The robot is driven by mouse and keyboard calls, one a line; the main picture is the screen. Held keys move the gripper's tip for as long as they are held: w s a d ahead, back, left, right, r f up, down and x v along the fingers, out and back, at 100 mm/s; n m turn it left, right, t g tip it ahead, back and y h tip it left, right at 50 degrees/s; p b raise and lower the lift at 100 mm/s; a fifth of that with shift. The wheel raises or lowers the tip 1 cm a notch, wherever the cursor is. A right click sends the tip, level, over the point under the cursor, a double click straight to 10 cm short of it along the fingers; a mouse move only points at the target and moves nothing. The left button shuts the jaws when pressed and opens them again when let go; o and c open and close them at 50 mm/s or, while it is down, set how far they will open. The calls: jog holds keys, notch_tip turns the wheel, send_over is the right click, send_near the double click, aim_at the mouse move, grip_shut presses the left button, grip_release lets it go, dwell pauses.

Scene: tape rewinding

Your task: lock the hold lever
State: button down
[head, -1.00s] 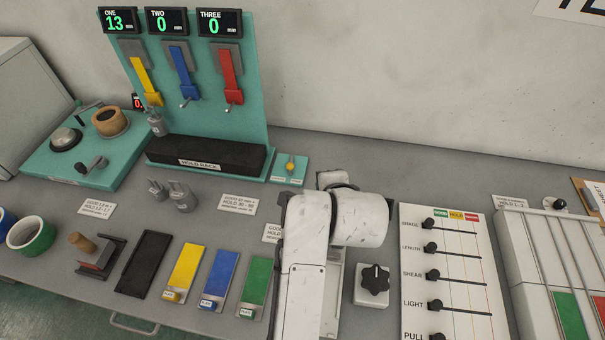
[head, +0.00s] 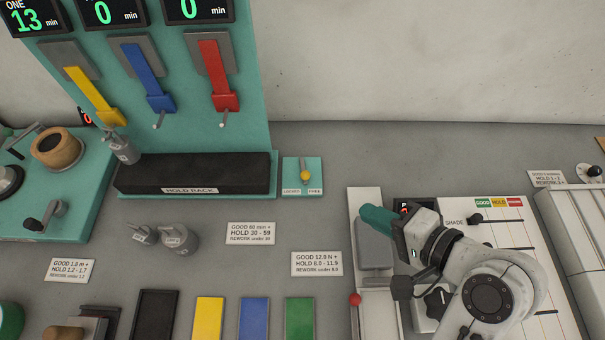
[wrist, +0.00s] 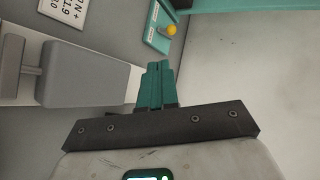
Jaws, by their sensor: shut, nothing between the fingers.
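The hold lever (head: 305,175) is a short lever with a yellow ball knob on a small teal plate (head: 290,165). The plate bears the labels LOCKED on the left and FREE on the right. The knob sits near the middle of the plate, slightly right; I cannot tell its exact setting. My gripper (head: 371,214) is shut and empty, with teal fingers pointing left, to the right of the plate and nearer me. In the wrist view the shut fingers (wrist: 158,72) point up toward the plate (wrist: 157,38) and yellow knob (wrist: 171,29), with a gap between.
The hold rack (head: 190,172) is left of the plate, below a teal panel (head: 190,140) with several coloured levers. A grey block (head: 374,252) on a white tester lies just below my fingers. Bare grey table lies around the plate's front and right.

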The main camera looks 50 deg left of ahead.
jog(key=shift+a, duration=0.15)
send_near(309, 178)
jog(key=f, duration=0.1)
jog(key=a+f, duration=0.1)
jog(key=f, duration=0.1)
jog(key=shift+a+p, duration=0.1)
jog(key=shift+p, duration=0.2)
jog(key=shift+s+a+p, duration=0.1)
jog(key=shift+a+p, duration=0.25)
jog(key=shift+a, duration=1.8)
